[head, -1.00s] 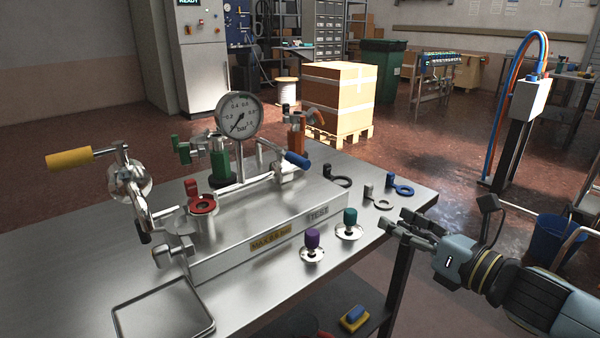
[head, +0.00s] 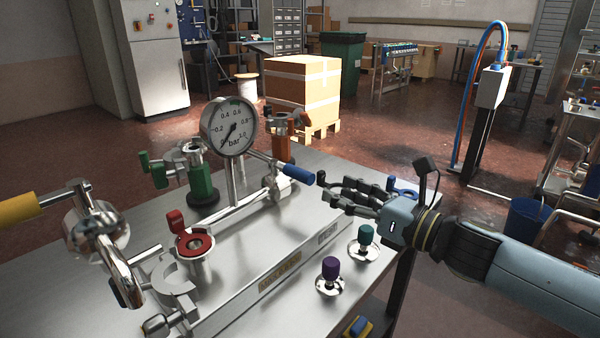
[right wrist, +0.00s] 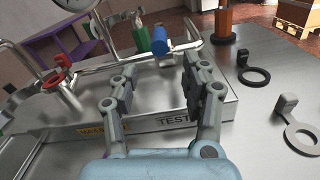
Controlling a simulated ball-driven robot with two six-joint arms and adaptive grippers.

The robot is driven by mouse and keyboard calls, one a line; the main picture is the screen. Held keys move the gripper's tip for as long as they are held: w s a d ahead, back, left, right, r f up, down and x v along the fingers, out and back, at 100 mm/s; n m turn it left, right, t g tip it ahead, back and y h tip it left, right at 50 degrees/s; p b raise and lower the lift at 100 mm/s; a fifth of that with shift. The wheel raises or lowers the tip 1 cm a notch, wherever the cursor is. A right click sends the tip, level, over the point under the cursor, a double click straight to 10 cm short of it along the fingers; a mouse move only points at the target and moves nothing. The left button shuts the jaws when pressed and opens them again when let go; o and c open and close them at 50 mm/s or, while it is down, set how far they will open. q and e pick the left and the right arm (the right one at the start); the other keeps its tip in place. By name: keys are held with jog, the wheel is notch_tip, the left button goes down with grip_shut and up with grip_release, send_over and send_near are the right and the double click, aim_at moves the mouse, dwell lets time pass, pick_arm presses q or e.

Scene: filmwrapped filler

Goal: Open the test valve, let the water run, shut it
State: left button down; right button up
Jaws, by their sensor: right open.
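The test valve's blue handle (head: 299,178) sticks out to the right from the pipe behind the metal block (head: 240,285). In the right wrist view the blue handle (right wrist: 159,40) is ahead of the fingertips, roughly between them, with the TEST label (right wrist: 175,120) below. My right gripper (head: 335,193) is open and empty, just right of the handle and apart from it. Its two fingers show spread in the right wrist view (right wrist: 157,78). The round pressure gauge (head: 229,127) stands behind, its needle pointing down-left near 0. No running water shows. My left gripper is out of view.
A red-topped port (head: 195,244), a green valve (head: 202,180) and a yellow handle (head: 18,207) crowd the left. Purple (head: 330,268) and teal (head: 366,235) knobbed fittings stand in front. A black ring (right wrist: 253,76) and a grey ring (right wrist: 301,138) lie on the table right of the gripper.

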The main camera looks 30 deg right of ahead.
aim_at(304, 178)
jog(key=x, duration=0.1)
jog(key=p+x, duration=0.1)
jog(key=x, duration=0.1)
jog(key=shift+w+r, duration=0.25)
jog(key=shift+r, duration=0.1)
jog(key=x, duration=0.1)
jog(key=p+x, duration=0.1)
jog(key=x, duration=0.2)
jog(key=shift+w+a+f, duration=0.15)
jog(key=shift+w+f, duration=0.05)
jog(key=shift+f, duration=0.1)
jog(key=shift+w+a+f, duration=0.1)
jog(key=shift+w+a, duration=0.15)
jog(key=shift+w, duration=0.4)
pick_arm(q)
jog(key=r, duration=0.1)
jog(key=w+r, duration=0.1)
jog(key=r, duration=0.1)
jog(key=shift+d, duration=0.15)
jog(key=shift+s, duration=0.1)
pick_arm(e)
jog(key=shift+c, duration=0.6)
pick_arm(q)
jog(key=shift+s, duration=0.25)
pick_arm(e)
grip_shut()
